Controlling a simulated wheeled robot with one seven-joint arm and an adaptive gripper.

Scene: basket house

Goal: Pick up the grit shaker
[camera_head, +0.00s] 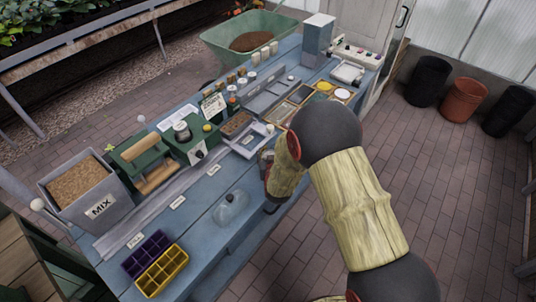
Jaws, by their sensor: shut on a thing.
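My arm reaches in from the lower right over the blue workbench (205,215). My gripper (271,206) is at the bench's front edge, mostly hidden behind my own wrist, with only a dark part showing. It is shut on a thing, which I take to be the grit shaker. A small jar-like shape (265,158) shows just left of my wrist, partly covered; I cannot tell whether it is the held shaker. The fingertips and their contact are hidden.
A glass dome (232,207), purple tray (147,253) and yellow tray (162,272) lie near the front. A MIX bin (80,192) and green press (150,160) stand left. Bottles (232,100) line the back. Pots (464,100) stand right on open brick floor.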

